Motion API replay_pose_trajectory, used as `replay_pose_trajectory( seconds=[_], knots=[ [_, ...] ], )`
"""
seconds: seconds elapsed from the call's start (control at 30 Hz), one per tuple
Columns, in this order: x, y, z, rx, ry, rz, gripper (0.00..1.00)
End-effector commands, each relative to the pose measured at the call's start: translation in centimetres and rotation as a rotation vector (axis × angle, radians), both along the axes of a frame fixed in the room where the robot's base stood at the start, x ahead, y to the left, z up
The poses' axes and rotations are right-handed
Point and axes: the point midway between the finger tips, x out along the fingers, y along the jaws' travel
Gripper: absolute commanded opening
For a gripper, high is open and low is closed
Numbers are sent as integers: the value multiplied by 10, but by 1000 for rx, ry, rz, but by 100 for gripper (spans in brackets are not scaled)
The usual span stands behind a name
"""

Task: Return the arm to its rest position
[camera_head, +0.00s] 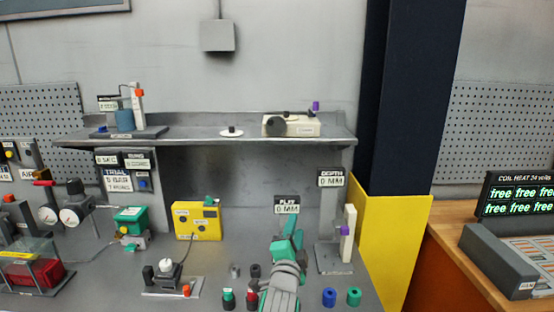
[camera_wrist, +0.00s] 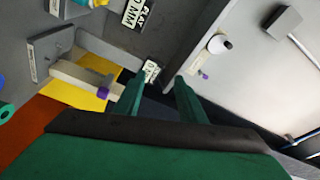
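My gripper (camera_head: 288,238) shows at the lower middle of the head view, with green fingers above a grey wrist, raised over the bench (camera_head: 218,258). In the wrist view its two green fingers (camera_wrist: 160,82) stand apart with nothing held between them. A small label plate (camera_wrist: 151,70) shows beyond the gap. The gripper hides part of the bench behind it.
A depth post (camera_head: 348,232) with a purple knob stands right of my gripper. Blue (camera_head: 329,297) and green (camera_head: 354,297) cylinders lie nearby. A shelf (camera_head: 205,143) overhangs the bench. A yellow box (camera_head: 197,221) is to the left, and a dark column (camera_head: 405,100) is to the right.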

Motion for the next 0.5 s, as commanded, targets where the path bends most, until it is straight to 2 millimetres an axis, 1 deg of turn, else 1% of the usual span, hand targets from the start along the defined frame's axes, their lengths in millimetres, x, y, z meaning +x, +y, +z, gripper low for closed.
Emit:
replay_pose_trajectory(
  seconds=[0.03, 0.1, 0.27, 0.4, 0.5],
  knots=[
    [-9, -3, -19, -55, 14, -4, 37],
    [-21, -7, -40, -128, 26, -6, 37],
    [-52, -17, -87, -292, 56, -9, 37],
    [-84, -23, -126, -423, 84, -2, 37],
    [-109, -23, -153, -512, 104, 12, 37]
  ],
)
